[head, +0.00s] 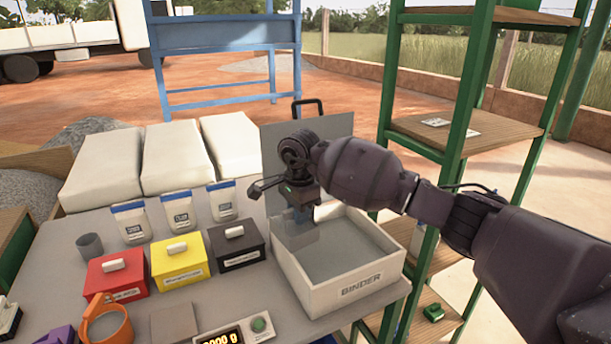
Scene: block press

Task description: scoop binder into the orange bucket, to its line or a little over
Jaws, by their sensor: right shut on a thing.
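The binder box (361,288) is a white open bin labelled BINDER, with its grey lid (345,130) raised at the back. Grey binder (335,262) covers its floor. My right gripper (300,208) points down over the bin's back left part. It is shut on what looks like a grey scoop, mostly hidden by the gripper; I cannot tell whether it holds binder. The orange bucket (123,334) stands at the front left, cut by the lower edge. Its fill level and line are not clear. My left gripper is not in view.
Red (117,279), yellow (178,260) and black (238,246) lidded boxes stand left of the bin. Behind them are white jars (180,215) and a grey cup (90,246). A scale display (221,338) sits at the front. A green shelf rack (462,110) stands at right.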

